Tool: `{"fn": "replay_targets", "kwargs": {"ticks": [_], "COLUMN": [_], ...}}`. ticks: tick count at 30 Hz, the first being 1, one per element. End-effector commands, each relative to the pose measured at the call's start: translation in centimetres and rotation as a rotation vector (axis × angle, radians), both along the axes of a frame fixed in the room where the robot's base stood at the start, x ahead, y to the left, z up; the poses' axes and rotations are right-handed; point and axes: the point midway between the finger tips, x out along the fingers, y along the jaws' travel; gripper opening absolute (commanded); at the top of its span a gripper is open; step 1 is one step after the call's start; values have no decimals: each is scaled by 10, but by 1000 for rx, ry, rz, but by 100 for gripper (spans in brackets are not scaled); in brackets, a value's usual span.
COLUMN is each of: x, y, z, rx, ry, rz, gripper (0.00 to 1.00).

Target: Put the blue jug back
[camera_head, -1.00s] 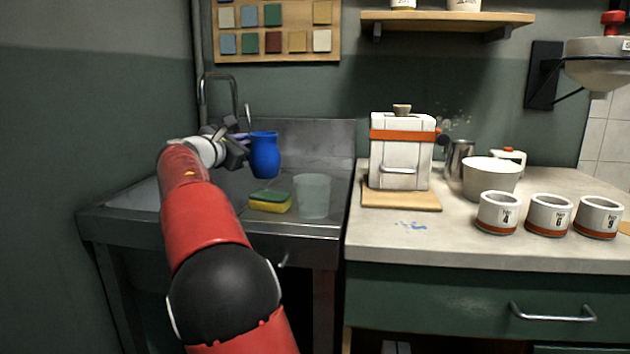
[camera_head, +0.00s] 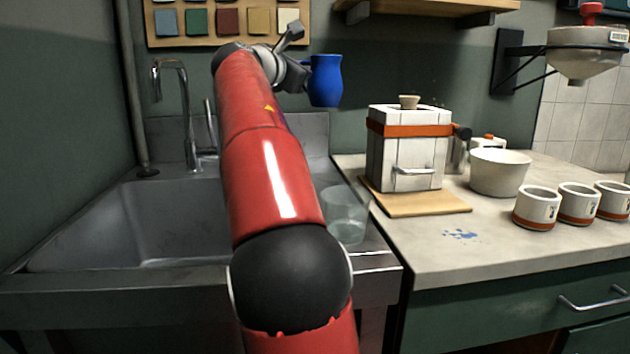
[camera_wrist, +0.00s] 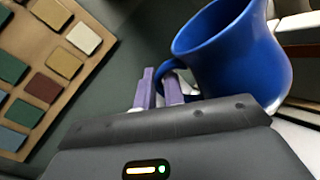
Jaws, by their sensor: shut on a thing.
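The blue jug (camera_head: 325,82) hangs in the air, roughly upright, above the right side of the sink and left of the white kiln-like box. My gripper (camera_head: 300,72) is at its left side, shut on it. In the wrist view the jug (camera_wrist: 240,55) is large at upper right, tilted in the picture. The purple fingers of my gripper (camera_wrist: 160,88) close on its handle. The jug touches no surface that I can see.
The sink (camera_head: 170,215) with its tap (camera_head: 185,110) lies left of my arm. A translucent container (camera_head: 346,215) stands at the sink's right edge. The white box (camera_head: 408,150) stands on a wooden board on the counter. A bowl (camera_head: 498,172) and mugs (camera_head: 537,207) are to the right. A shelf (camera_head: 430,8) is above.

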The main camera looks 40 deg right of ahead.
Motion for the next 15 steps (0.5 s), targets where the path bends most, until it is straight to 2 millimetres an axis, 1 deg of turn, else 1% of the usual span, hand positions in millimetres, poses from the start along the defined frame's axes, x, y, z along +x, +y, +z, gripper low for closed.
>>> {"fn": "replay_targets", "kwargs": {"ticks": [4,8,9,15], "x": [-1,-1,0,-1], "y": [0,1,1,0], "z": [-22,-53,-66,-118], "rx": [0,0,0,-1], "ry": [7,8,7,5], "rz": [2,3,3,2], "gripper": [0,0,0,0]}}
